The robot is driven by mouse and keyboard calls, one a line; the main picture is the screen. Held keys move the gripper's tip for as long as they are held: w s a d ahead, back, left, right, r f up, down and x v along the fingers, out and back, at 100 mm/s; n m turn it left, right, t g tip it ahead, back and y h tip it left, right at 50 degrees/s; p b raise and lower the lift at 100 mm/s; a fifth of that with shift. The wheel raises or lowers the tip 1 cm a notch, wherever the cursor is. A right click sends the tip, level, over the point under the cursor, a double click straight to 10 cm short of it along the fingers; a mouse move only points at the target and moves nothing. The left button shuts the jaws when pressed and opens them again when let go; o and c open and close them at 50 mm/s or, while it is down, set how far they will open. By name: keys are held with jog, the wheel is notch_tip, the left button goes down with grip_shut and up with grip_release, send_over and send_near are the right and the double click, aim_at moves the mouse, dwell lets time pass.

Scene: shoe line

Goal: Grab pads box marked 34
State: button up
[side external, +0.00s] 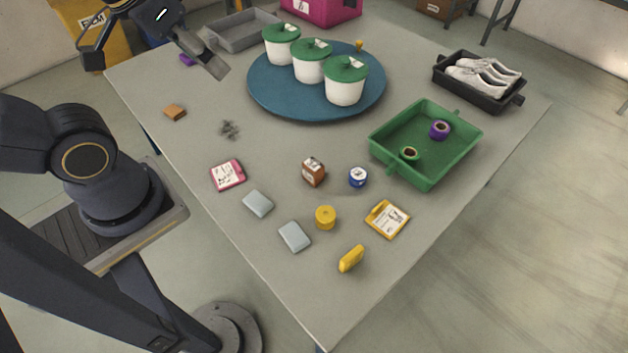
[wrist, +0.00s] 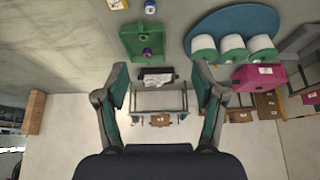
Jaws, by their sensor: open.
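The number 34 cannot be read on any box. Three small labelled boxes lie on the table: a flat pink one (side external: 228,175) at the left, a brown one (side external: 313,171) in the middle, and a flat yellow one (side external: 387,219) towards the near right. I cannot tell which is the pads box. My gripper (side external: 155,62) is open and empty, high over the far left of the table, well away from these boxes. Its spread fingers (wrist: 160,82) show in the wrist view.
A blue round board (side external: 265,100) bears three white tubs with green lids. A green tray (side external: 425,180) holds two rolls. A black tray (side external: 512,100) holds white shoes. Grey pads (side external: 257,203), a yellow roll (side external: 325,217) and a blue roll (side external: 357,177) lie around the boxes.

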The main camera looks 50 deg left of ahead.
jog(key=shift+o, duration=1.4)
